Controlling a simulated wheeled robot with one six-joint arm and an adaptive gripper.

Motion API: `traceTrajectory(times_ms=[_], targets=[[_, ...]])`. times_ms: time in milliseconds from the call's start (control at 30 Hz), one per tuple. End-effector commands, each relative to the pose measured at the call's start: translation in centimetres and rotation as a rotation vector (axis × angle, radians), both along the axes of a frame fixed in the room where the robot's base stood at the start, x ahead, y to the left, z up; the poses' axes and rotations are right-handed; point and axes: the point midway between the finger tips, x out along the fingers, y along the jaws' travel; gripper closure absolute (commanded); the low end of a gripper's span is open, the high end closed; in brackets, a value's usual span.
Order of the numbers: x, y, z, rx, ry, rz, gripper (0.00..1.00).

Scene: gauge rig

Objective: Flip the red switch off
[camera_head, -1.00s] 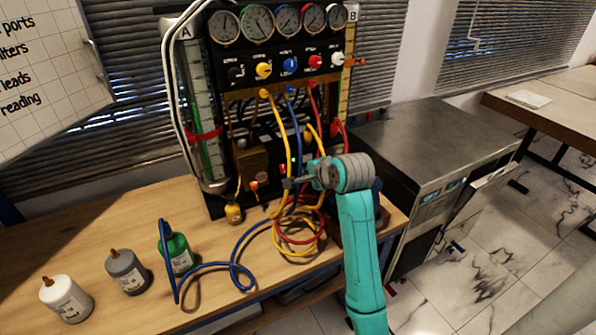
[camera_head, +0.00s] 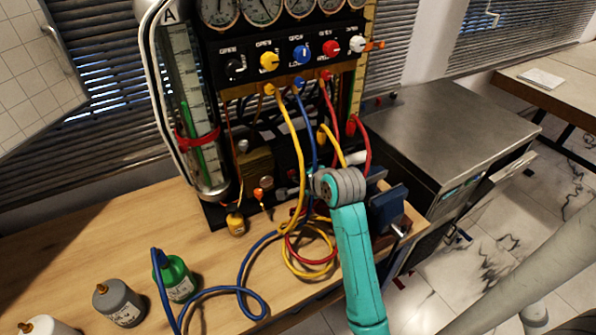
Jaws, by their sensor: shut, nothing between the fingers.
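The gauge rig (camera_head: 288,68) stands on the wooden bench, with gauges on top, a row of coloured knobs below them, and hoses hanging in front. I cannot clearly make out the red switch; the lower panel is partly covered by hoses and my arm. A red knob (camera_head: 331,48) shows in the upper row, apart from my gripper. My gripper (camera_head: 281,192) is shut and empty, pointing left, close in front of the lower panel near the yellow hose (camera_head: 300,150). Its tips are small and partly hidden, so I cannot tell whether they touch anything.
Coiled yellow and red hoses (camera_head: 311,268) lie on the bench (camera_head: 215,308) below my gripper. A blue hose (camera_head: 240,280) runs left to a green bottle (camera_head: 177,278), beside a grey bottle (camera_head: 119,303). A metal cabinet (camera_head: 450,130) stands right. A blue vise-like block (camera_head: 388,208) is right of my arm.

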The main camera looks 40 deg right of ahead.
Motion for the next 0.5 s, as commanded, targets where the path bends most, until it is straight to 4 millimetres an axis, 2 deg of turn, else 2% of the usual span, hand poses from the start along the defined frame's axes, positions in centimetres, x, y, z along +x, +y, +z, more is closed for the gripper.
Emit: traceTrajectory(times_ms=[500], targets=[[0.08,0.02,-0.35,-0.006,-0.022,0.001,1.0]])
